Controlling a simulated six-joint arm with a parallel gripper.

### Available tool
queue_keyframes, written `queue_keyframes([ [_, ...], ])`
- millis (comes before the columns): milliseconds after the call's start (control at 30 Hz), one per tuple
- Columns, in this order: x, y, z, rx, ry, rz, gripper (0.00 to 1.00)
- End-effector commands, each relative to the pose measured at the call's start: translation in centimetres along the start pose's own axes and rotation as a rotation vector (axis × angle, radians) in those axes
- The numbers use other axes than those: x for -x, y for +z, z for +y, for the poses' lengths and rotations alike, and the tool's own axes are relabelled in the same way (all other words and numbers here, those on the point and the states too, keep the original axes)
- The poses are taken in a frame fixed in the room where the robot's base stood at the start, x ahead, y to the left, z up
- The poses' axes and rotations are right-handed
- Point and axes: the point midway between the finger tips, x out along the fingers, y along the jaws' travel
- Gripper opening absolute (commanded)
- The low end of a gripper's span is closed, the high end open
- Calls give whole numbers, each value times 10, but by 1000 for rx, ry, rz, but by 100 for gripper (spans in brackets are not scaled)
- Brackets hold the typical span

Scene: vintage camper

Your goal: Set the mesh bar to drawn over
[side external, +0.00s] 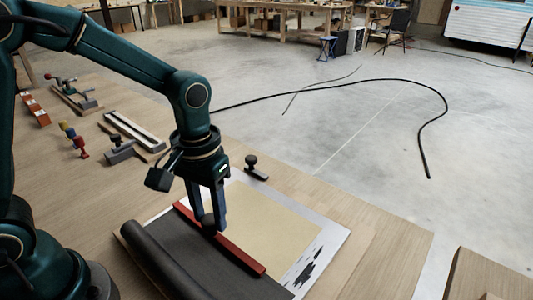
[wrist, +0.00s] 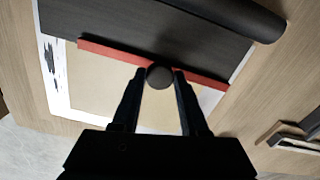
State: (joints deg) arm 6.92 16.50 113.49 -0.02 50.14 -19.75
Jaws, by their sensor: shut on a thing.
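The red mesh bar (side external: 240,256) lies along the edge of a dark mesh sheet (side external: 190,253) that runs out from a dark roll (side external: 150,260). The bar also shows in the wrist view (wrist: 109,52). The mesh covers part of a white-framed board; the board's tan panel (side external: 265,220) is bare on the far side of the bar. My gripper (side external: 209,222) is shut on the round dark knob (wrist: 159,75) at the middle of the bar. The fingers hide part of the knob and bar in the side view.
Black marks (side external: 308,267) show on the board's white border. A black knobbed tool (side external: 256,168) stands by its far edge. A grey rail tool (side external: 133,131), colored pegs (side external: 74,139) and red blocks (side external: 35,110) lie to the left on the wooden table. The table right of the board is clear.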

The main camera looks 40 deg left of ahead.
Motion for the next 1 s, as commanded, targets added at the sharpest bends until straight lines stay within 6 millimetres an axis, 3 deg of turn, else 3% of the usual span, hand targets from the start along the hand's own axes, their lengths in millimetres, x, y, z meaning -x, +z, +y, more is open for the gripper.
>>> queue_keyframes([
  [100, 0, -24, 5, 2, 1, 5, 0],
  [500, 0, -80, 18, 0, 1, 4, 0],
  [1000, 0, -118, 26, 0, 0, 4, 0],
])
